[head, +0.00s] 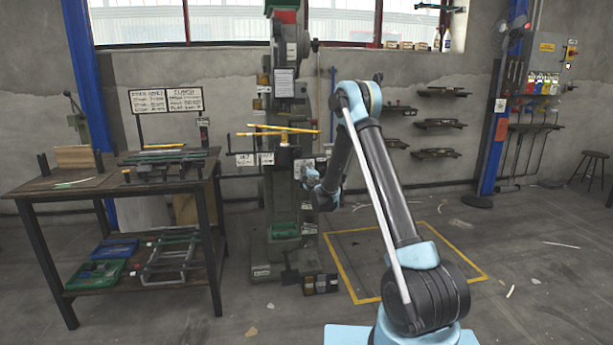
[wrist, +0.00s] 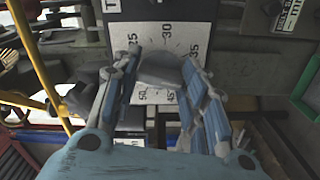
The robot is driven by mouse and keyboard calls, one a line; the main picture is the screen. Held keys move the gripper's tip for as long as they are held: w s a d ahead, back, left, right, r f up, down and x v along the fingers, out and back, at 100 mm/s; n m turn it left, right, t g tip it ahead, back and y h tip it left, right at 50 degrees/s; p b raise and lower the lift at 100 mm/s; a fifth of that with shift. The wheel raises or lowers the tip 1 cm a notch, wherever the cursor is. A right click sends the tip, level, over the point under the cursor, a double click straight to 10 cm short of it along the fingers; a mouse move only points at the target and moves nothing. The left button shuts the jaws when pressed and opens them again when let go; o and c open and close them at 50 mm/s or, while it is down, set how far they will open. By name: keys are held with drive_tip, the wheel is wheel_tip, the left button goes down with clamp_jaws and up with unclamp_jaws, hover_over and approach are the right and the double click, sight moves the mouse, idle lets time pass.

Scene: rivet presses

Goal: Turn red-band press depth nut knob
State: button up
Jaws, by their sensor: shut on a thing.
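The press (head: 284,85) stands in the middle of the head view, with a red part near its top. In the wrist view, a white dial plate (wrist: 187,40) carries numbers such as 25, 30, 35, 45 and 50. A dark grey knob (wrist: 161,70) sits in front of the dial and hides its middle. My gripper (wrist: 163,63) has a finger on each side of the knob and is shut on it. In the head view my gripper (head: 313,179) is at the press's right side, small and partly hidden by my arm; the knob cannot be made out there.
A workbench (head: 110,185) with racks and signs stands left of the press. Yellow bars (head: 283,131) stick out from the press above my gripper; a yellow bar (wrist: 42,60) shows in the wrist view. Yellow-marked floor (head: 375,262) to the right is mostly clear.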

drive_tip(key=shift+s+a+n, duration=0.1)
drive_tip(key=shift+n, duration=1.4)
drive_tip(key=o, duration=1.1)
drive_tip(key=shift+f, duration=0.1)
drive_tip(key=shift+c, duration=0.2)
drive_tip(key=v, duration=1.1)
drive_tip(key=shift+s+d, duration=0.25)
drive_tip(key=shift+s, duration=0.1)
